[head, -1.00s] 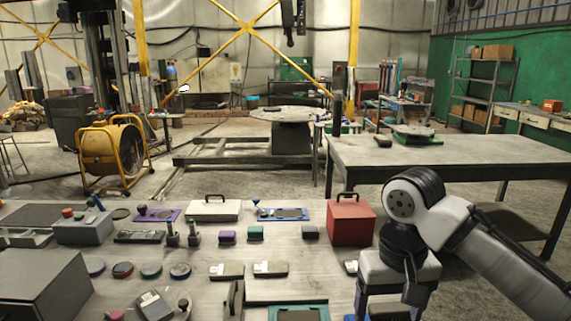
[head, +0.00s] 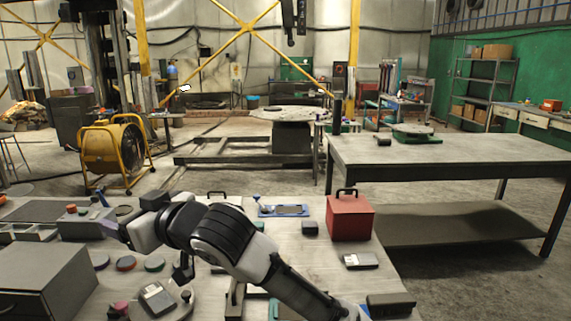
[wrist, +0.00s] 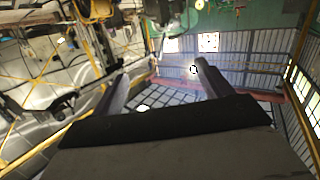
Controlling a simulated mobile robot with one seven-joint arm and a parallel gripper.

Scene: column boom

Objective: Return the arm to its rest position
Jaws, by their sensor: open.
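My arm (head: 235,240) reaches from the lower right over the bench toward the left, bent, in the head view. Its end is above the left half of the bench, where the hand partly hides the things behind it. In the wrist view my gripper (wrist: 162,82) has its two fingers well apart, with nothing between them. That view looks up and outward at the room's wall, windows and roof, tilted.
The bench (head: 345,285) carries a red box (head: 350,218), a blue tray (head: 284,210), a grey cabinet (head: 45,280) and several small devices and discs. A yellow fan (head: 112,155) stands at the left. Space above the bench is open.

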